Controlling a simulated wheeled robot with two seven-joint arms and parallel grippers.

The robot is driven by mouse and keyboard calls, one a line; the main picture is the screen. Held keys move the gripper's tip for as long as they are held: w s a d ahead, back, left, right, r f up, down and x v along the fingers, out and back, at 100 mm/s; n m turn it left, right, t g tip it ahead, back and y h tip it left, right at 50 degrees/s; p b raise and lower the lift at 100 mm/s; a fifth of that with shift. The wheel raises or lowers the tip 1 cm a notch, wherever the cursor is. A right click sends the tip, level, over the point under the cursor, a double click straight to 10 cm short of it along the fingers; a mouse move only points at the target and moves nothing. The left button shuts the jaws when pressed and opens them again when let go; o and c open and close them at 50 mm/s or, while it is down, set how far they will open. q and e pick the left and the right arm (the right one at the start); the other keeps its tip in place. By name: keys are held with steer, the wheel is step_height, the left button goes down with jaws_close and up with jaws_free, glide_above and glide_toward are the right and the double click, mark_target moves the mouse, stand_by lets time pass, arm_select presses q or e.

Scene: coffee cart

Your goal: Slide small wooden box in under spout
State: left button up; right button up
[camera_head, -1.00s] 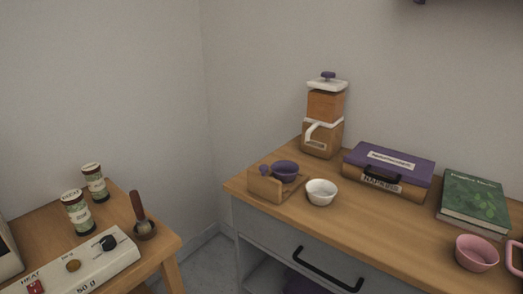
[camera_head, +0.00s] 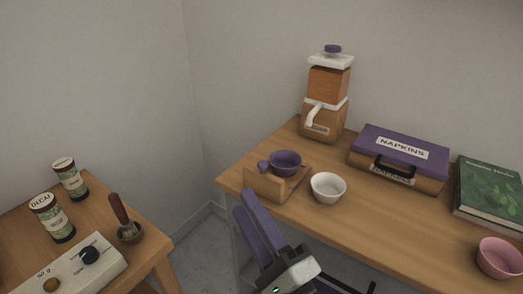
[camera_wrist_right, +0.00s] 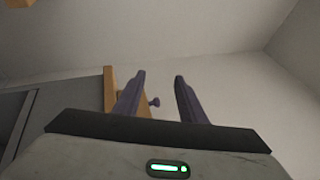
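The small wooden box (camera_head: 263,185) sits near the left front corner of the right-hand table. It looks like a low open tray with an upright front panel and a small purple knob (camera_head: 263,166). A purple cup (camera_head: 286,163) stands in or on it. The wooden dispenser (camera_head: 323,117) with a white spout (camera_head: 314,114) stands behind it, to the right. My right gripper (camera_head: 244,201) is open and empty, in front of the table edge, just below and left of the box. In the right wrist view the knob (camera_wrist_right: 154,102) shows between its fingers. My left gripper is out of view.
A white bowl (camera_head: 328,187) stands close right of the box. A purple-topped napkin case (camera_head: 400,152), a green book (camera_head: 490,190) and a pink cup (camera_head: 499,257) lie further right. A lower table (camera_head: 165,245) stands at left, with a floor gap between.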

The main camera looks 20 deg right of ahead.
mark_target(262, 162)
steer(key=w+d+m+g+h, duration=0.1)
steer(key=m+h, duration=0.1)
steer(key=m, duration=0.4)
steer(key=w+d+r+m+g+h, duration=0.1)
steer(key=d+m+h, duration=0.1)
steer(key=m, duration=0.5)
steer(key=w+d+r+m+g+h+p, duration=0.1)
steer(key=w+d+m+h, duration=0.1)
steer(key=m, duration=0.5)
steer(key=shift+d+h, duration=0.1)
steer(key=shift+h, duration=0.6)
steer(key=shift+w+f, duration=0.2)
steer(key=shift+w, duration=0.05)
steer(key=w, duration=0.3)
steer(key=w+d, duration=0.1)
steer(key=w, duration=0.6)
steer(key=shift+d+f, duration=0.1)
steer(key=shift+d, duration=0.05)
steer(key=shift+s, duration=0.1)
steer(key=shift+p, duration=0.3)
jaws_close()
